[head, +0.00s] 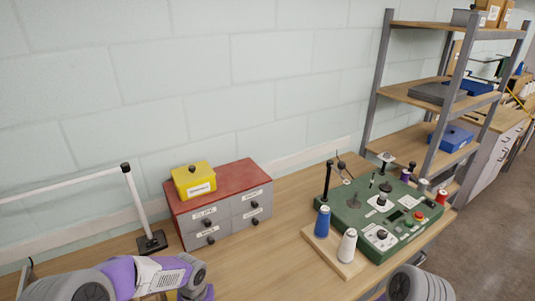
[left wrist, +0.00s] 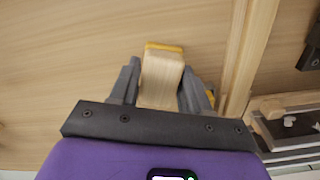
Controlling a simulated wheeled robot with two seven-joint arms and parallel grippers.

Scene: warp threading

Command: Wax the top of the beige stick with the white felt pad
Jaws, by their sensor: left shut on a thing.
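My left gripper (left wrist: 160,75) is shut on a pale wooden block (left wrist: 161,80) with a yellow edge at its far end, seen in the left wrist view. I cannot tell whether this block carries the white felt pad; no white felt shows. A long beige wooden strip (left wrist: 247,50) runs beside the gripper to its right, apart from the block; I cannot tell if it is the beige stick. In the head view my left arm is at the bottom left, and its fingertips are hidden. My right gripper is not in view.
A red-topped drawer box (head: 228,187) with a yellow box (head: 194,181) on it stands against the wall. A green machine (head: 350,211) is at the right, with blue (head: 322,222) and white (head: 347,246) spools in front. A lamp-like stand (head: 152,242) is at left.

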